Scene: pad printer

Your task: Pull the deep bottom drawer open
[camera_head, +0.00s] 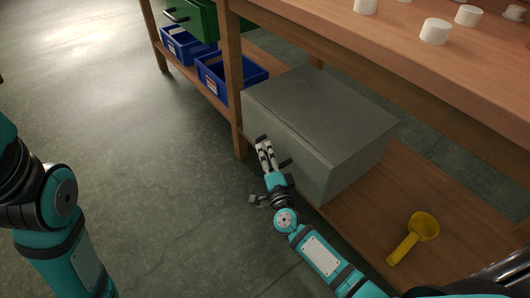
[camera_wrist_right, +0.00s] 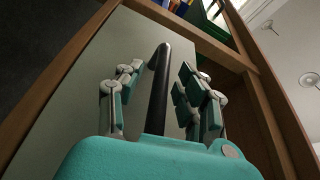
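The deep bottom drawer is the front of a grey cabinet (camera_head: 320,110) on the low wooden shelf; I see no gap at its front. Its grey front also fills much of the right wrist view (camera_wrist_right: 85,85). A black bar handle (camera_wrist_right: 158,90) stands out from that front. My right gripper (camera_head: 265,153) is at the front, partly hiding the handle. In the right wrist view its fingers (camera_wrist_right: 160,95) are apart on either side of the handle, with gaps visible. My left arm shows at the left edge, but its gripper is out of view.
A wooden bench top (camera_head: 400,55) with several white cups (camera_head: 435,32) overhangs the cabinet. Blue bins (camera_head: 225,75) and a green drawer (camera_head: 195,18) are at the back left. A yellow scoop (camera_head: 422,226) lies on the shelf (camera_head: 385,205). The floor in front is clear.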

